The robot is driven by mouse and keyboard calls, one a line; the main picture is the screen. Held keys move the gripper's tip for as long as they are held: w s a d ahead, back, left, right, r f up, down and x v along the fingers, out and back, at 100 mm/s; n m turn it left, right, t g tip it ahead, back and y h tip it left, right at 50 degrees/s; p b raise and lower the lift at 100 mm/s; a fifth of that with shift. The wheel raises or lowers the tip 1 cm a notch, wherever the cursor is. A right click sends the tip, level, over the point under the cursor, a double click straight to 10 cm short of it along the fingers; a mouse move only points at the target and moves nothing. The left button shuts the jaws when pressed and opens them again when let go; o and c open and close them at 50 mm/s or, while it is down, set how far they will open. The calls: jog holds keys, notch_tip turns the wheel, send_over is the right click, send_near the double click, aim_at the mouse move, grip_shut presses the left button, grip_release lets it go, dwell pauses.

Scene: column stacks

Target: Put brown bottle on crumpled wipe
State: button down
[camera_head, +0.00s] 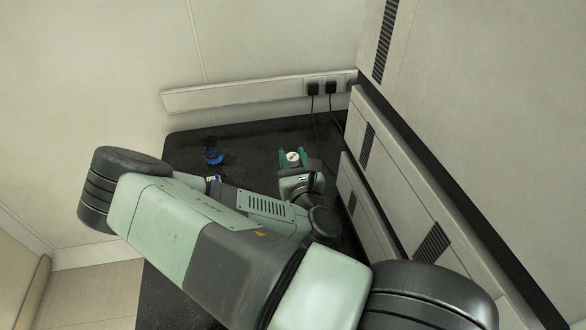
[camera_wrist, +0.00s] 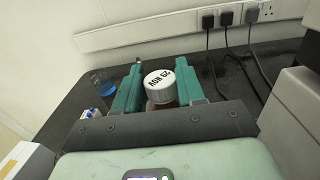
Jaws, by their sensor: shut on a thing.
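The brown bottle (camera_wrist: 160,88) stands between my gripper's two green fingers in the wrist view, with its white cap marked "25 NOV" facing the camera. Only a little of its brown body shows below the cap; the rest is hidden by the gripper. My gripper (camera_wrist: 157,86) is shut on the bottle. In the head view, the white cap (camera_head: 292,156) shows between the fingers, over the dark bench; I cannot tell whether the bottle's base touches the bench. I cannot make out a crumpled wipe in either view.
A blue item (camera_head: 213,156), partly clear in the wrist view (camera_wrist: 107,88), stands left of my gripper on the dark bench (camera_head: 250,140). A small white-and-blue item (camera_wrist: 89,113) is nearer.

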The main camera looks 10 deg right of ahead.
jog(key=shift+f, duration=1.6)
jog(key=shift+f, duration=0.15)
jog(key=c, duration=0.7)
grip_release()
jog(key=shift+s, duration=0.3)
jog(key=s, duration=0.7)
